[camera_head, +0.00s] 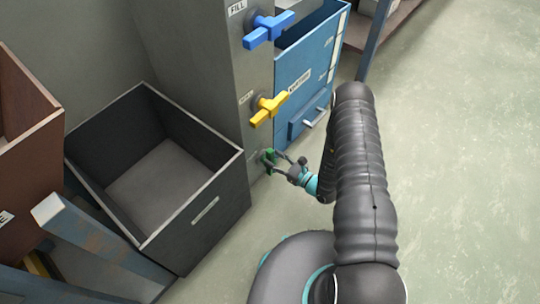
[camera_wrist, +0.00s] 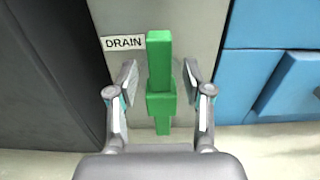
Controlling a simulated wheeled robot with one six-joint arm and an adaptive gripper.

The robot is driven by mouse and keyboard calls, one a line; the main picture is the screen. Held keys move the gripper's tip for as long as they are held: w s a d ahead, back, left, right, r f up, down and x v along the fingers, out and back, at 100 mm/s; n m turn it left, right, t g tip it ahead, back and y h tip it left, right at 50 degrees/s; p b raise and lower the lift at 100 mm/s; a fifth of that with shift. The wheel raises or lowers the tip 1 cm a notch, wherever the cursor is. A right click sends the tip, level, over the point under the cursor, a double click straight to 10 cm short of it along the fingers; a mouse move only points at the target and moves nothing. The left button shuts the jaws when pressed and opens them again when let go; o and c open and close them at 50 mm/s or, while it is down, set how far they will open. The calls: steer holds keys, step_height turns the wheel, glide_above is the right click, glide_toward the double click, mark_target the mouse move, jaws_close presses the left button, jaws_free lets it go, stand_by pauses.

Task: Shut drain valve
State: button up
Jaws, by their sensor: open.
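The green drain valve handle (camera_wrist: 160,70) stands upright on the grey panel in the wrist view, beside a "DRAIN" label (camera_wrist: 124,43). In the head view the green handle (camera_head: 268,158) is small and low on the grey column, partly hidden by my gripper. My gripper (camera_wrist: 160,84) is open, with one finger on each side of the handle. A gap shows between each finger and the handle. My gripper (camera_head: 282,163) also shows at the column in the head view, reaching in from the right.
A blue valve (camera_head: 268,29) and a yellow valve (camera_head: 268,107) sit above on the same column (camera_head: 228,75). An open dark box (camera_head: 147,236) stands on the left, and a blue cabinet (camera_head: 308,62) on the right. The floor at right (camera_head: 465,130) is clear.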

steer(key=shift+x, duration=1.4)
jaws_close()
